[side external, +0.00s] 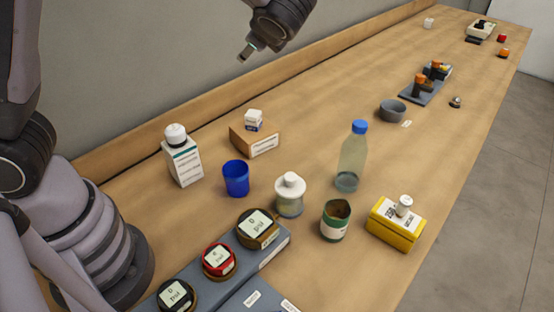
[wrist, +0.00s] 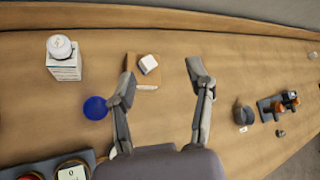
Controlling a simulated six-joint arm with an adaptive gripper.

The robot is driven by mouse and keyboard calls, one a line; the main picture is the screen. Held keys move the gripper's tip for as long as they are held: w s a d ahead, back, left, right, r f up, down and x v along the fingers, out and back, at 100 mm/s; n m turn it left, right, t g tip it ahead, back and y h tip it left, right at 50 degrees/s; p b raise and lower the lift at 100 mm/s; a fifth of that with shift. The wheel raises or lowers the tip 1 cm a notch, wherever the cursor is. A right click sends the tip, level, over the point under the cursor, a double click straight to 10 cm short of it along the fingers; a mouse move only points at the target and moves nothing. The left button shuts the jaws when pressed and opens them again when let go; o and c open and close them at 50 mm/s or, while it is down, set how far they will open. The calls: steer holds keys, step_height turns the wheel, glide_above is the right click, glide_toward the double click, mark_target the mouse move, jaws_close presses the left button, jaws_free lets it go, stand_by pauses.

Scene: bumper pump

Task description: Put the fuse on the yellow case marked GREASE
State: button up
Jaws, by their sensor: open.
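The yellow case (side external: 394,230) sits near the front edge of the bench in the side view, with a white label on it. A small white piece with a rounded top (side external: 404,205) stands upright on the case; it may be the fuse, but I cannot tell for sure. My gripper (side external: 246,52) is high above the back of the bench, far from the case. In the wrist view my gripper (wrist: 161,76) is open with nothing between its fingers. The yellow case does not show in the wrist view.
A cardboard box (side external: 254,139) carries a small white box (side external: 254,120).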

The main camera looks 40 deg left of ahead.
steer(key=s+a+r+n+g+h, duration=0.2)
steer(key=s+a+r+n, duration=0.15)
steer(key=s, duration=0.35)
steer(key=s+a+r+n+g+h, duration=0.1)
steer(key=s+a+r+n+h, duration=0.15)
steer(key=s+a+n, duration=0.3)
steer(key=s+d+n+t+h, duration=0.2)
steer(key=s+n+h, duration=0.3)
steer(key=s, duration=0.7)
steer(key=shift+s+d+n+t, duration=0.2)
steer(key=shift+d+n+t, duration=0.25)
steer(key=shift+n, duration=0.35)
steer(key=shift+h, duration=0.25)
